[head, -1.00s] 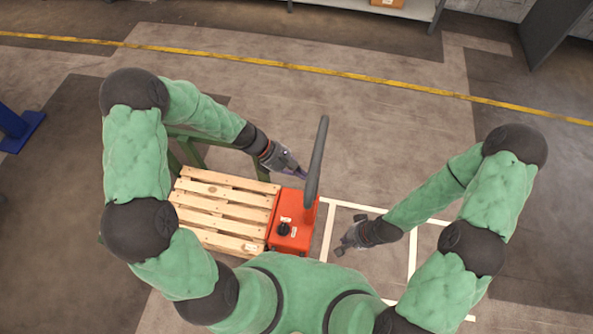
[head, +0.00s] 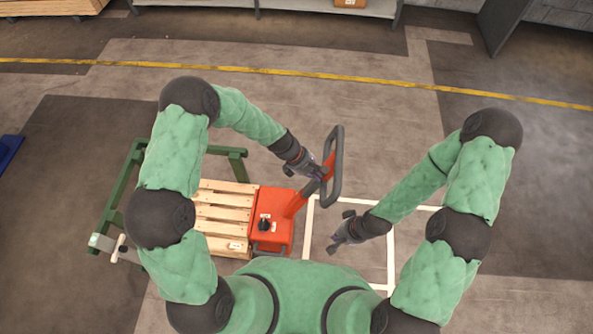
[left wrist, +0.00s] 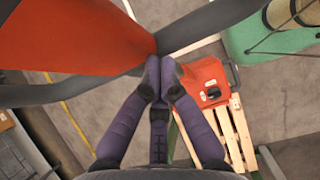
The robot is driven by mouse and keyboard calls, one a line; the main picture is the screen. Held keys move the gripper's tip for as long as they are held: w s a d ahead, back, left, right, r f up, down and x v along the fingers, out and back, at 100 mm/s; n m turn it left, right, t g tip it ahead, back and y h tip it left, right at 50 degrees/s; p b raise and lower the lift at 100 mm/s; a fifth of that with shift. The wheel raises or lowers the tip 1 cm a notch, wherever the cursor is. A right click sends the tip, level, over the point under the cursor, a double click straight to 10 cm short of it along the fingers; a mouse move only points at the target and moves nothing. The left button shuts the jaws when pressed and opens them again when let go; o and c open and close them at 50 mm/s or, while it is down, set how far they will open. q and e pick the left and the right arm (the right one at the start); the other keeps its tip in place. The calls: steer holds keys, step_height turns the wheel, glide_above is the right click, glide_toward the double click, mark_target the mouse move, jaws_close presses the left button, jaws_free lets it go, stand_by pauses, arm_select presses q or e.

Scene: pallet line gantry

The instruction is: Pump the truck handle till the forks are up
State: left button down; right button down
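The orange pallet truck (head: 268,219) stands at the right end of a wooden pallet (head: 222,213); it also shows in the left wrist view (left wrist: 203,88). Its forks are hidden under the slats, so their height cannot be told. The truck handle (head: 338,178), a dark grey loop on an orange stem, leans right from the body. It fills the upper left of the left wrist view (left wrist: 75,38). My left gripper (head: 319,174) is at the loop, its fingers closed together on the grey bar (left wrist: 160,75). My right gripper (head: 338,233) is open and empty, right of the truck.
A green frame (head: 127,185) stands around the pallet's left and far sides. White floor lines (head: 309,225) mark a box right of the truck. A yellow line (head: 300,75) crosses the floor behind, with shelving (head: 290,8) beyond. Floor right of the handle is clear.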

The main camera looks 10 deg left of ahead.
arm_select(q)
steer(key=d+f+b, duration=0.1)
steer(key=d+f, duration=0.2)
steer(key=d, duration=0.4)
steer(key=d+f+b, duration=0.1)
steer(key=d+f, duration=0.2)
steer(key=d, duration=0.5)
steer(key=shift+w, duration=0.15)
steer(key=shift+a, duration=0.1)
steer(key=d+r+p+v, duration=0.1)
steer(key=p+v, duration=0.2)
steer(key=v, duration=0.9)
steer(key=shift+r+p, duration=0.35)
steer(key=shift+p, duration=0.05)
